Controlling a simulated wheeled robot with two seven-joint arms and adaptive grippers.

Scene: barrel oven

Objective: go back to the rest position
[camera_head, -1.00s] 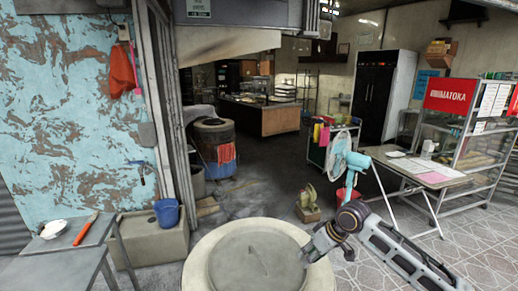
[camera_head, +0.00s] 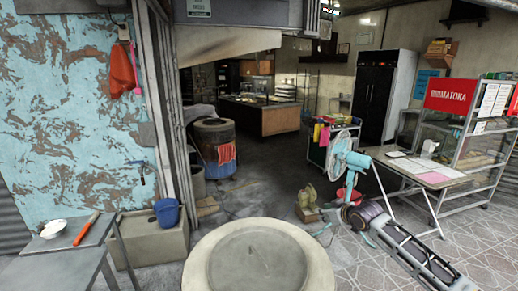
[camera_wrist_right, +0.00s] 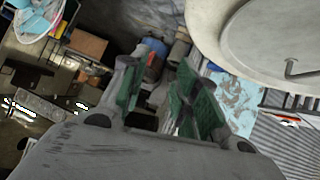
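My right gripper (camera_head: 346,224) is to the right of the round barrel oven (camera_head: 215,252) in the head view, apart from it. In the right wrist view the right gripper (camera_wrist_right: 162,92) shows two green-padded fingers spread apart with nothing between them. The oven is a pale round body with a lid (camera_head: 258,265) lying on top; its rim also shows at the top right of the wrist view (camera_wrist_right: 212,30). My left gripper is not in view.
A grey table (camera_head: 55,262) with a white bowl (camera_head: 53,229) and a red-handled tool (camera_head: 86,229) stands at the left. A blue bucket (camera_head: 167,213) sits behind it. A fan (camera_head: 350,165) and a white table (camera_head: 415,172) stand beyond my right arm. Tiled floor is open at right.

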